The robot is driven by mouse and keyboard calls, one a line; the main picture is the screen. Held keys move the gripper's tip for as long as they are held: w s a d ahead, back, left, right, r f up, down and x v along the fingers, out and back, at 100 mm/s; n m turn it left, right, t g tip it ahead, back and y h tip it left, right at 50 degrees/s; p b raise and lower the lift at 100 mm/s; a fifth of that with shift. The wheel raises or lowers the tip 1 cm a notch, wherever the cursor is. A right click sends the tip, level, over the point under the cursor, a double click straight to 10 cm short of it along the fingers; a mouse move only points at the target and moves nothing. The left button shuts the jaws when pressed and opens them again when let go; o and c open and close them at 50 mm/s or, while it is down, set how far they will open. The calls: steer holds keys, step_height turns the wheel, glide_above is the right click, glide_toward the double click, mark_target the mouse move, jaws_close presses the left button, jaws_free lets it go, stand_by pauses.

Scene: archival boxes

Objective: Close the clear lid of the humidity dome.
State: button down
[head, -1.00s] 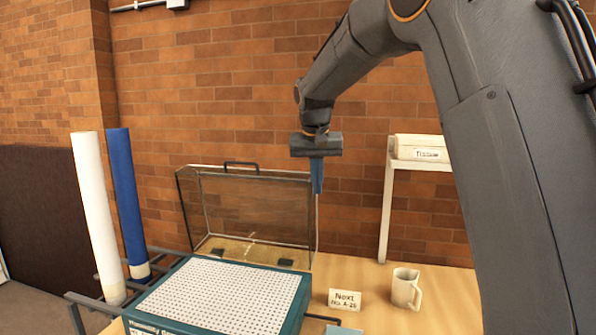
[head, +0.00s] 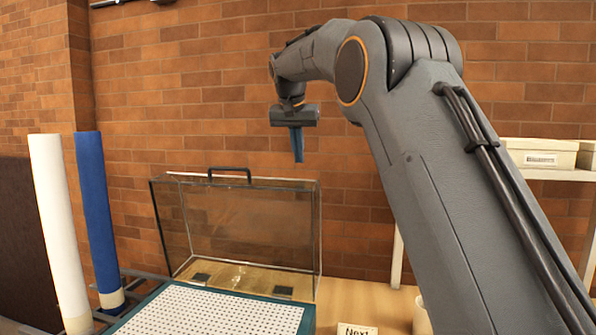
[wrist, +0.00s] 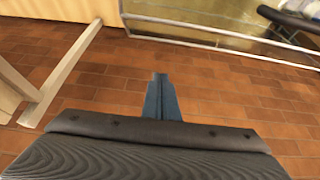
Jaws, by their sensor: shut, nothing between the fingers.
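The clear lid (head: 250,225) of the humidity dome stands open, about upright, at the back of the dome's teal base (head: 308,320). A black handle (head: 230,174) sits on its top edge. White perforated sheeting (head: 210,312) covers the top of the base. My gripper (head: 298,160) is shut and empty, pointing down, with its blue fingertips just above the lid's top edge near the right corner in the head view. They look apart from it, but depth is hard to tell. In the wrist view, the shut fingers (wrist: 161,78) are below the lid's frame (wrist: 215,28).
A white roll (head: 58,225) and a blue roll (head: 103,210) stand left of the dome. A brick wall (head: 220,110) is close behind. A white shelf (head: 560,174) with boxes stands at right. A card (head: 356,329) and a partly hidden mug (head: 421,318) are on the table.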

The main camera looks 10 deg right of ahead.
mark_target(298, 195)
steer(key=shift+a+f+p, duration=0.1)
steer(key=shift+f+p, duration=1.9)
steer(key=shift+f, duration=2.35)
